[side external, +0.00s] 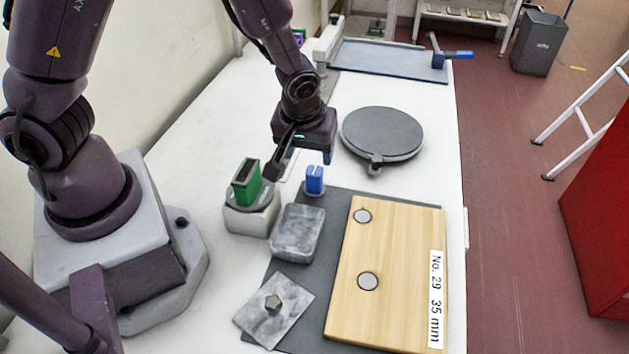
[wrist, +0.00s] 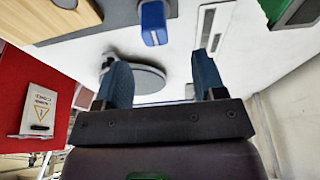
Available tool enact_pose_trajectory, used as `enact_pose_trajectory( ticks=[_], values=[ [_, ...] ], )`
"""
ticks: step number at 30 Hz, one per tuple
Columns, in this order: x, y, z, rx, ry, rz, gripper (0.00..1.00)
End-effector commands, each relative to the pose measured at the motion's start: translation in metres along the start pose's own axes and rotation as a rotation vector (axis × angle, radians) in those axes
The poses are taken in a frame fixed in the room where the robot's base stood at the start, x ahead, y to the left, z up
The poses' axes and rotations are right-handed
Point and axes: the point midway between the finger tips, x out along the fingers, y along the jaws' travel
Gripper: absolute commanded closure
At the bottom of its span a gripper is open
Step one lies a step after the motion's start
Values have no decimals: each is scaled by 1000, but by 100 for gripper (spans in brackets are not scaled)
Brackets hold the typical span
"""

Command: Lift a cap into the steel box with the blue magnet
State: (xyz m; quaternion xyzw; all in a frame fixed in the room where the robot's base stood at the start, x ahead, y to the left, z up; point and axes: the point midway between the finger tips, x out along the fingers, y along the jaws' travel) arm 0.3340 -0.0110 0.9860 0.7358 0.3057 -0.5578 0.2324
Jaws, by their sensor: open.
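The blue magnet (side external: 315,180) stands upright on a small base at the mat's back edge; it also shows in the wrist view (wrist: 154,24), beyond my fingertips. My gripper (side external: 300,166) is open and empty, above the table just behind the magnet and apart from it. In the wrist view, my gripper (wrist: 155,60) has its fingers wide apart. Two round grey caps lie on the wooden board: a far cap (side external: 362,216) and a near cap (side external: 367,281). The grey steel box (side external: 297,233) sits left of the board. A flat plate with a knob (side external: 272,304) lies in front of it.
A green block (side external: 246,183) stands on a pale pedestal (side external: 251,216) left of the magnet. A round dark plate (side external: 382,134) lies behind it to the right. The wooden board (side external: 395,235) carries a label. A blue-handled device (side external: 440,56) stands at the back.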

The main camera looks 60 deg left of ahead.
Motion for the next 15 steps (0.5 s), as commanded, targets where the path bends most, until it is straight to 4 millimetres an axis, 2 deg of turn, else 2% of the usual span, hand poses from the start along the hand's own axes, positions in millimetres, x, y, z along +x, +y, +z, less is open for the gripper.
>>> enact_pose_trajectory(
  ticks=[3,11,15],
  values=[
    [22,-1,0,0,-3,-5,36],
    [42,0,0,2,-2,-2,36],
    [62,4,0,2,-4,-4,36]
  ],
)
